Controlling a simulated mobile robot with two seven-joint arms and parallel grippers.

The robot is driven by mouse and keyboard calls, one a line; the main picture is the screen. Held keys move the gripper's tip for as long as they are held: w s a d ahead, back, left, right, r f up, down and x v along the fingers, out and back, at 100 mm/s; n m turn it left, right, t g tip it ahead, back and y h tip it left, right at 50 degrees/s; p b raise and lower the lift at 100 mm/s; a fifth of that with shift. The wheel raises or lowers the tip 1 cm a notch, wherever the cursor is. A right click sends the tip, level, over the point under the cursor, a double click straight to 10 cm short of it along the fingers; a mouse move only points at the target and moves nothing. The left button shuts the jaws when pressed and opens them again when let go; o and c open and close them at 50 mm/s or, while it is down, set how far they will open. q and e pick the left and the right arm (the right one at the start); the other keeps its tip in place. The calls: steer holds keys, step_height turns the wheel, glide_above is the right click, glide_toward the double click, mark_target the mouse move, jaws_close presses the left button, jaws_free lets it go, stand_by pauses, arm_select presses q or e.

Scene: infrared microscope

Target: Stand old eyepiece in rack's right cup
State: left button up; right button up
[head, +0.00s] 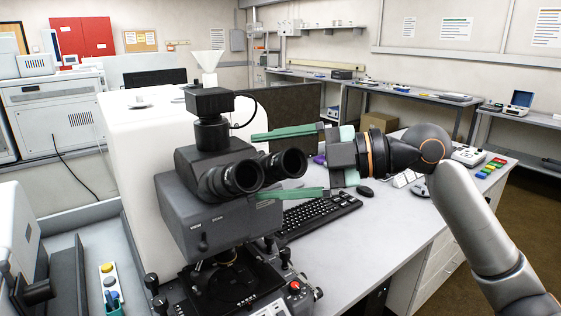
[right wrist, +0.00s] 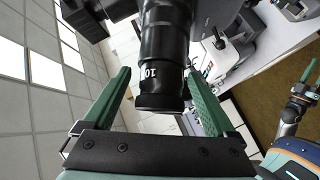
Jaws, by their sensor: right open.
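The dark microscope (head: 205,190) carries two black eyepieces, the left one (head: 243,176) and the right one (head: 290,163). My right gripper (head: 257,166) is open. Its green fingers reach above and below the right eyepiece. I cannot make out the rack with certainty.
A keyboard (head: 318,213) and a mouse (head: 366,191) lie on the bench behind and below my right gripper. A tall white housing (head: 130,140) stands behind the microscope. A narrow white holder with coloured round pieces (head: 108,283) lies at lower left.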

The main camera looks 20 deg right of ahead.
mark_target(292, 161)
jaws_close()
steer(key=c, duration=0.7)
jaws_free()
steer(key=c, duration=0.4)
steer(key=shift+o, duration=0.2)
steer(key=shift+s+d+r, duration=0.25)
steer(key=shift+s+r, duration=0.15)
steer(key=shift+s, duration=0.3)
steer(key=shift+s+d+r, duration=0.25)
steer(key=shift+s+r, duration=0.15)
steer(key=shift+s, duration=0.3)
steer(key=shift+s+d+r, duration=0.25)
steer(key=shift+s+r, duration=0.15)
steer(key=shift+s, duration=0.3)
